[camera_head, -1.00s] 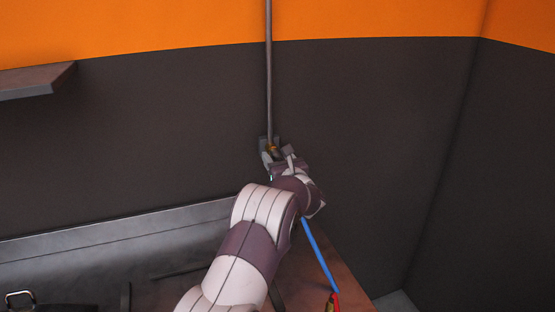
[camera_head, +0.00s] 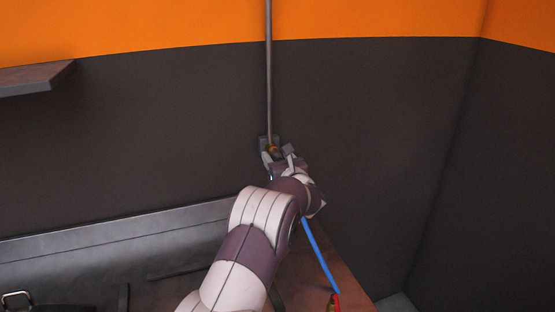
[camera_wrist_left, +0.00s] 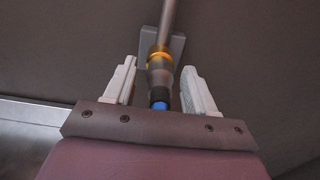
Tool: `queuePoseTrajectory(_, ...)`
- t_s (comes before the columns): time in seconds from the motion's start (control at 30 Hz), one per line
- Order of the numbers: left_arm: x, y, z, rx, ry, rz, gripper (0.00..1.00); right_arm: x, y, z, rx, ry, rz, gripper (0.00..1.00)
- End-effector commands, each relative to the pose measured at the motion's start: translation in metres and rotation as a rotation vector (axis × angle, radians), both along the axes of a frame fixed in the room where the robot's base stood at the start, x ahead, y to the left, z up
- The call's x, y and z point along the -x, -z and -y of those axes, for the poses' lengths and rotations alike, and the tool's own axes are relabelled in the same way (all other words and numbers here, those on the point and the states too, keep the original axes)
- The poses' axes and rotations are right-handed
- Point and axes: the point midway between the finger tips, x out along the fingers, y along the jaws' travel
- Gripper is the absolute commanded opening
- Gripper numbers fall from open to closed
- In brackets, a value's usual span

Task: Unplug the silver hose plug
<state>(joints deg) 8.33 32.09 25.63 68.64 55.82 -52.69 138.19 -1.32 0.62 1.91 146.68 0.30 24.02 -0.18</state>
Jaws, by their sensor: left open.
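The silver hose plug (camera_wrist_left: 160,78) hangs at the lower end of a vertical grey pipe, below a brass-coloured collar (camera_wrist_left: 159,57). A dark piece and a blue hose end (camera_wrist_left: 159,106) show under it in the left wrist view. My left gripper (camera_wrist_left: 159,75) is open, with one pale finger on each side of the plug and a gap on both sides. In the head view my left gripper (camera_head: 277,157) is at the pipe's lower end and hides most of the plug. My right gripper is not in view.
The pipe (camera_head: 269,75) runs down the dark wall (camera_head: 380,130) to a grey wall bracket (camera_wrist_left: 176,47). The blue hose (camera_head: 320,255) slants down beside my arm to a red end near the brown bench (camera_head: 340,265). A shelf (camera_head: 35,78) juts out at left.

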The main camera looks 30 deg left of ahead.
Motion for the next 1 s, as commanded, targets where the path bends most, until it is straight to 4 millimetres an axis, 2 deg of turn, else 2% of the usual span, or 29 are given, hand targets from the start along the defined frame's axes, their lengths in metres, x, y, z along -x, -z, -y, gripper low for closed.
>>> queuePoseTrajectory(0.3,0.0,0.0,0.0,0.001,0.0,0.001,0.55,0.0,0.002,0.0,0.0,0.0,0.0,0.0)
queuePoseTrajectory(0.47,0.0,0.0,0.0,0.001,0.0,0.001,0.03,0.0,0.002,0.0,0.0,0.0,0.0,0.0)
queuePoseTrajectory(0.5,0.0,0.0,0.0,0.001,0.0,0.001,0.0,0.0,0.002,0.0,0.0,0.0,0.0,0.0)
queuePoseTrajectory(1.0,0.01,0.001,0.012,0.001,0.001,0.002,0.0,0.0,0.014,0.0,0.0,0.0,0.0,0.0)
